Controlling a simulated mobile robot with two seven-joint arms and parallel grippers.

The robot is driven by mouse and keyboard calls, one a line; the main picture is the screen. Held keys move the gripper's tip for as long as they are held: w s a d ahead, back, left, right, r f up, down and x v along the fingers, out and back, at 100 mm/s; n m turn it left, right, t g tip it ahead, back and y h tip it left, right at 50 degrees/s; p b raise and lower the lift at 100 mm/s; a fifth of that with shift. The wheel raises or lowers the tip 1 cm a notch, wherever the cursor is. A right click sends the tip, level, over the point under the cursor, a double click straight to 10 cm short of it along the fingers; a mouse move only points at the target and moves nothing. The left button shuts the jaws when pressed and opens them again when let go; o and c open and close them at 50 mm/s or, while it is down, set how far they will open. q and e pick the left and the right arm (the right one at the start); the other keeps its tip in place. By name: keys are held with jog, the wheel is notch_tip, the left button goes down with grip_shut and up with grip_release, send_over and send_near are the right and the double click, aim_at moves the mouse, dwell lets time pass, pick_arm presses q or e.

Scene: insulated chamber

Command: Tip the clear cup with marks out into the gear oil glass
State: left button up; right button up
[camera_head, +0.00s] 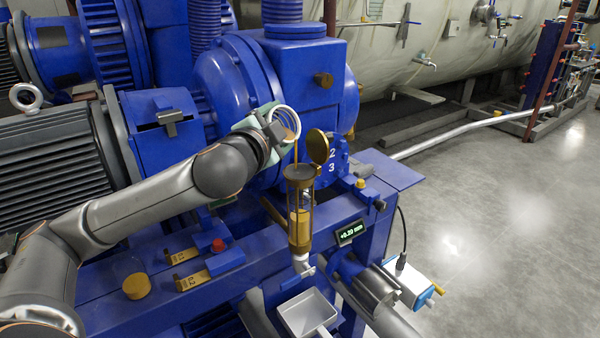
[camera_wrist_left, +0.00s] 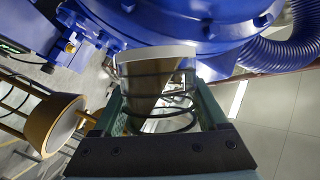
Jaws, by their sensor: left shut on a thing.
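The clear cup with marks (camera_head: 287,121) is tilted, its white rim facing the gear oil glass. My left gripper (camera_head: 270,132) is shut on it, above and left of the glass. In the left wrist view the cup (camera_wrist_left: 152,88) sits between both fingers, with dark rings around it and brownish liquid visible inside. A thin amber stream (camera_head: 295,152) runs from the cup down to the top of the gear oil glass (camera_head: 301,212). The glass is upright, in a brass frame, with amber oil low inside. Its round brass lid (camera_head: 318,146) stands open. My right gripper is out of view.
A blue gear housing (camera_head: 285,80) stands close behind the cup. A small display (camera_head: 351,233) reading about +0.20 mm is right of the glass. A pale square tray (camera_head: 306,313) is below it. Brass tags (camera_head: 188,281) lie on the blue frame. Open floor lies at right.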

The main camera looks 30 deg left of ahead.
aim_at(287, 112)
pick_arm(q)
jog(key=shift+f+m+b, duration=0.25)
jog(key=shift+m+b, duration=0.25)
jog(key=shift+b, duration=0.05)
dwell(1.1)
jog(key=shift+d+r+m+t+p, duration=0.15)
jog(key=shift+r+m+t+p, duration=0.55)
jog(key=shift+r, duration=0.5)
dwell(1.2)
jog(key=shift+s+d+r+m+y, duration=0.1)
jog(key=shift+d+r+m+y, duration=0.2)
jog(key=shift+d+m, duration=0.45)
dwell(1.5)
jog(key=shift+r+m+t, duration=0.25)
jog(key=shift+m+t, duration=0.15)
jog(key=shift+m, duration=0.35)
dwell(1.0)
